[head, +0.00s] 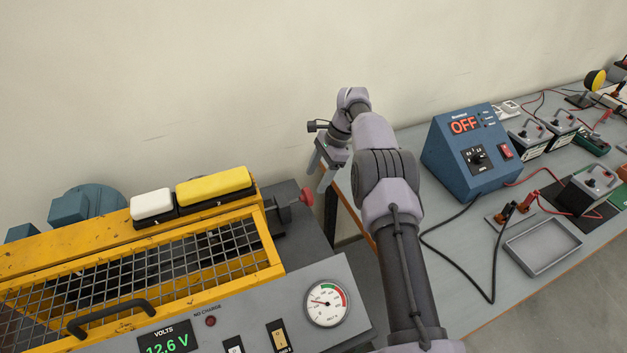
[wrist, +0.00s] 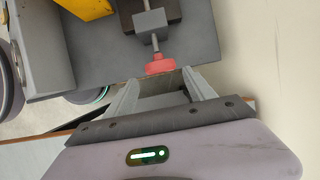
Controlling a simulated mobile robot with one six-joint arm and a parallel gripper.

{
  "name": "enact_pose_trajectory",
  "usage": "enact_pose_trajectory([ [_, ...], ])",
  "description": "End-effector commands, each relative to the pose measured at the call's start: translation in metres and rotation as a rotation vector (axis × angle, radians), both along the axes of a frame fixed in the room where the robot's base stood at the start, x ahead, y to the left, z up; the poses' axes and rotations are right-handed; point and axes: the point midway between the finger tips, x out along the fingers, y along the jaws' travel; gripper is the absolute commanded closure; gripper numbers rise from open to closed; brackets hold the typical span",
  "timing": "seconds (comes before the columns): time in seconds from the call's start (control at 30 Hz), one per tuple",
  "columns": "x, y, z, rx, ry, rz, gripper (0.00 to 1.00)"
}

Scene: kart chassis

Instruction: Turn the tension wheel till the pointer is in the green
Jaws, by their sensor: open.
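The red tension wheel (head: 306,196) sits on the end of a screw at the right end of the yellow-framed machine. In the wrist view the wheel (wrist: 161,64) is just beyond my fingertips, roughly centred between them. My gripper (head: 319,173) is open and empty, close to the wheel; its fingers (wrist: 160,88) stand on either side of the wheel's line with no clear contact. The round gauge (head: 327,302) is on the grey panel. Its small pointer appears to lean left, away from the green arc at the upper right.
The yellow frame with a mesh guard (head: 150,285) lies to the left, with a white and a yellow block (head: 214,187) on top. A workbench (head: 470,295) at right carries a blue power unit (head: 470,152) and batteries. A gap separates machine and bench.

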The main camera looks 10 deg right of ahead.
Motion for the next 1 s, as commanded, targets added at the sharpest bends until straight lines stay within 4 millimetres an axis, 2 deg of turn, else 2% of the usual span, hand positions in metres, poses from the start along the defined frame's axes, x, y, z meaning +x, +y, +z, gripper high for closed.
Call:
enact_pose_trajectory([
  [0.03, -0.002, -0.001, 0.016, 0.001, 0.001, 0.000, 0.37],
  [0.13, -0.004, -0.003, 0.027, 0.001, 0.001, 0.003, 0.37],
  [0.43, -0.005, -0.004, 0.029, 0.001, 0.002, 0.004, 0.37],
  [0.47, -0.005, -0.004, 0.029, 0.001, 0.002, 0.004, 0.39],
  [0.53, -0.007, -0.001, 0.028, 0.017, 0.005, 0.005, 0.52],
  [0.57, -0.009, 0.005, 0.027, 0.043, 0.010, 0.007, 0.56],
  [0.67, -0.026, 0.043, 0.025, 0.237, 0.030, 0.004, 0.56],
  [0.73, -0.039, 0.080, 0.032, 0.445, 0.030, -0.035, 0.56],
  [0.83, -0.048, 0.118, 0.053, 0.730, -0.011, -0.168, 0.56],
  [0.93, -0.045, 0.129, 0.070, 0.946, -0.096, -0.398, 0.56],
  [1.0, -0.042, 0.118, 0.072, 1.031, -0.173, -0.608, 0.56],
])
